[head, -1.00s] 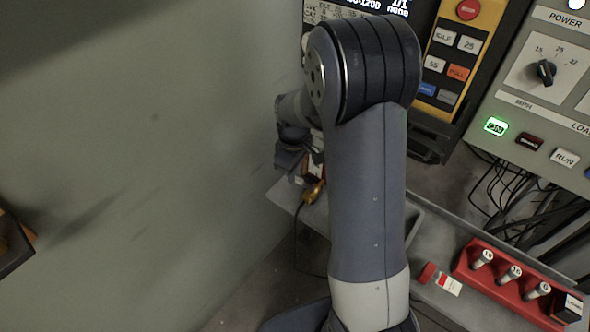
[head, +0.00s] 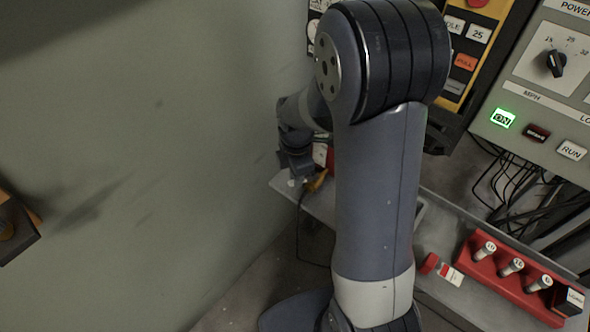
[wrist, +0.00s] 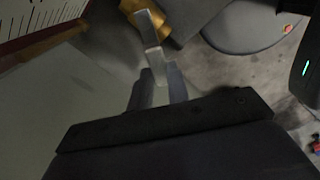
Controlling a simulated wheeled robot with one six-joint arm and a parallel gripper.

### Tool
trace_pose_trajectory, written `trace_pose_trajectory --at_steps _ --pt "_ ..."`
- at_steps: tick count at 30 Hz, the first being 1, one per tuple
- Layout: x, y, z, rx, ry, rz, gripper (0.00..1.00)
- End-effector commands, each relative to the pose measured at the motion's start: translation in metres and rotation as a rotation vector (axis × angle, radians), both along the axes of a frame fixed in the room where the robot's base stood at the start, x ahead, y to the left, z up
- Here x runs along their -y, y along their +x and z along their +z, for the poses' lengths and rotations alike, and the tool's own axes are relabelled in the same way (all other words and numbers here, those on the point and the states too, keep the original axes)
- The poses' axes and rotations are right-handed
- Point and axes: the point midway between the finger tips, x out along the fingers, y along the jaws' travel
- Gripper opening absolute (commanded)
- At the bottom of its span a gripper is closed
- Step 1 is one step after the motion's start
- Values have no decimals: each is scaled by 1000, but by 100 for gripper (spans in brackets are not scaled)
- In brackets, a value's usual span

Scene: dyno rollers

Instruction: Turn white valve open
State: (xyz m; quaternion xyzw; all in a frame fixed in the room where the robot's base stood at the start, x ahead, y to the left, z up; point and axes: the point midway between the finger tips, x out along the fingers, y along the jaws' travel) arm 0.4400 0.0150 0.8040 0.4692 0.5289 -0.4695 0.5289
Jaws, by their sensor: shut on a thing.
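In the wrist view, a pale grey-white bar (wrist: 150,28), which looks like the white valve's handle, runs from between my gripper's fingers (wrist: 160,78) up to a brass-coloured piece (wrist: 134,7). My gripper is shut on this bar near its lower end. In the head view, my gripper (head: 297,172) is low beside the grey-green wall, at the left end of a grey ledge. The valve cannot be made out clearly there. My own arm hides part of this area.
A grey ledge (head: 330,207) carries a red rack (head: 512,275) with several white-topped pieces at the right. A control panel (head: 530,100) with a lit green ON button stands at the upper right. A yellow button box (head: 470,65) is behind my arm. The wall (head: 150,150) at left is bare.

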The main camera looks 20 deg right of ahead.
Motion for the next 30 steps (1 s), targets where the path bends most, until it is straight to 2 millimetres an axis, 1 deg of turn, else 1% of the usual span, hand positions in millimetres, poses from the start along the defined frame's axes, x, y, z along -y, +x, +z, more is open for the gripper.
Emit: trace_pose_trajectory --at_steps 6,15,21,30 --pt "2 -11 1 1 0 196 0" --pt "7 -21 0 0 0 403 0" --pt "9 -24 0 0 0 484 0" --pt "11 -26 0 0 0 526 0"
